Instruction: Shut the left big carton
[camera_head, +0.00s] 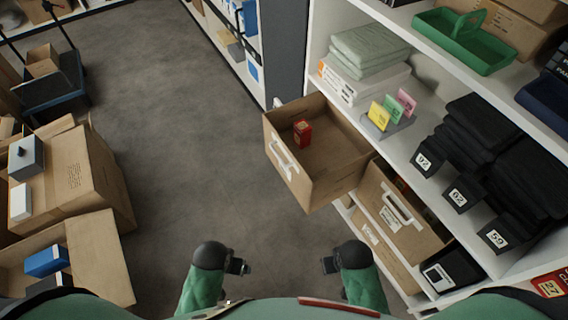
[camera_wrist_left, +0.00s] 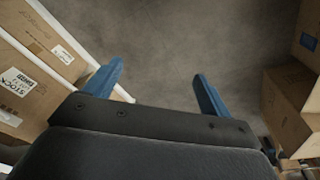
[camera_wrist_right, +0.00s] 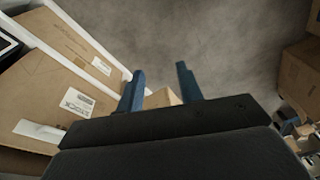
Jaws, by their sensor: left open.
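The left big carton (camera_head: 317,187) is a brown open-topped box with a white handle (camera_head: 284,157). It juts out of the shelf on the right in the head view, with a small red box (camera_head: 302,132) inside. Another big carton (camera_head: 388,209) with a white handle sits in the shelf to its right. My left gripper (camera_head: 243,266) hangs low over the floor, away from the carton. Its fingers are wide apart and empty in the left wrist view (camera_wrist_left: 158,72). My right gripper (camera_head: 327,266) is also apart from the carton. Its fingers are parted and empty in the right wrist view (camera_wrist_right: 161,72).
Other open cartons (camera_head: 95,180) stand at the far left, one holding a blue item (camera_head: 46,260). The shelf (camera_head: 440,170) bears dark folded cloths (camera_head: 500,135), card holders and a green tray (camera_head: 462,42). The floor (camera_head: 190,140) between is clear.

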